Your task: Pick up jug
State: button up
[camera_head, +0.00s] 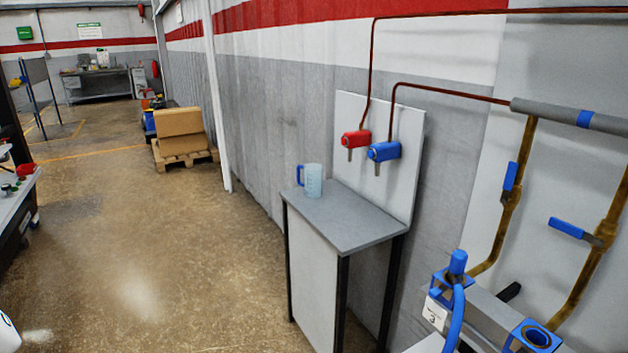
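The jug (313,181) is a translucent pale-blue measuring jug with a darker blue handle on its left side. It stands upright near the far left corner of the grey top of a narrow table (345,224). My gripper is not in view, so its state and its distance from the jug do not show.
A red tap (355,139) and a blue tap (384,151) stick out from a white panel behind the table. Brass pipes with blue valve handles (510,177) stand at the right. Boxes on a pallet (181,133) sit further back. The floor left of the table is clear.

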aim_at(312, 173)
jog(key=i+j+z, duration=0.1)
jog(key=i+j, duration=0.2)
jog(key=i+j+z, duration=0.1)
jog(key=i+j, duration=0.25)
jog(key=i, duration=0.15)
jog(key=i+j+z, duration=0.1)
jog(key=i+j, duration=0.25)
jog(key=i+j+z, duration=0.15)
jog(key=i+j, duration=0.25)
jog(key=i+j+z, duration=0.1)
jog(key=i+j, duration=0.3)
jog(key=i+j+z, duration=0.1)
jog(key=i+j, duration=0.2)
jog(key=j, duration=0.2)
jog(key=i+j+z, duration=0.1)
jog(key=i+j, duration=0.25)
jog(key=i+j+z, duration=0.1)
jog(key=i+j, duration=0.2)
jog(key=j, duration=0.3)
